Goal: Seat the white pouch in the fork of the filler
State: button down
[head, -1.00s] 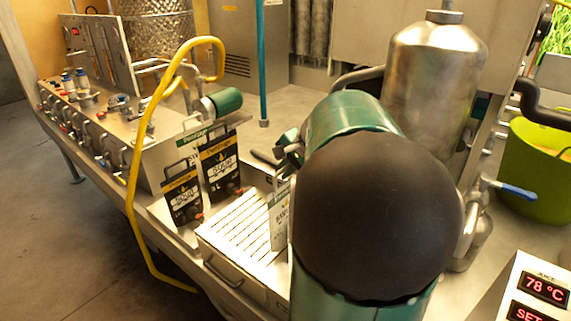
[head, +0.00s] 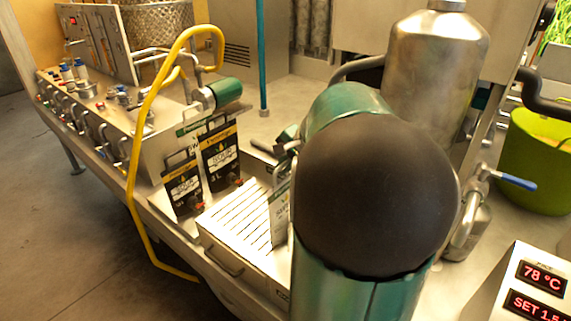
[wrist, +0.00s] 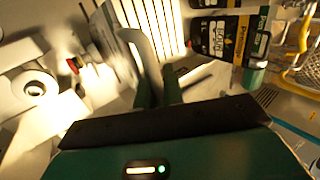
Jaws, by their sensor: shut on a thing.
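The white pouch (head: 279,214) stands upright at the right end of the slatted tray in the head view, partly hidden by my arm. In the wrist view the pouch (wrist: 124,42) is seen edge-on and tilted, beyond my fingertips. My gripper (wrist: 159,86) is shut on it near its top edge. A red and black cap-like part (wrist: 74,65) shows beside the pouch, blurred. I cannot make out the filler's fork; my arm hides much of that area in the head view.
Two dark pouches (head: 219,156) (head: 183,188) stand behind the slatted tray (head: 236,221). A steel tank (head: 437,75) stands behind my arm, with a blue-handled valve (head: 516,182) at right.

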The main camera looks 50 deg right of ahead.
jog(key=shift+f, duration=0.5)
jog(key=c, duration=1.4)
grip_release()
jog(key=shift+c, duration=0.2)
jog(key=v, duration=1.4)
jog(key=shift+w, duration=0.1)
jog(key=w+a+f+n+g, duration=0.1)
jog(key=w+a+n, duration=0.25)
jog(key=a, duration=0.75)
jog(key=s+a+f+n, duration=0.2)
jog(key=a+n, duration=0.2)
jog(key=a, duration=0.3)
jog(key=s+a+f+n, duration=0.2)
jog(key=a+n, duration=0.3)
jog(key=a, duration=0.3)
jog(key=s+a+f+n, duration=0.3)
jog(key=a+f+n, duration=0.1)
jog(key=a, duration=0.4)
jog(key=shift+h, duration=0.3)
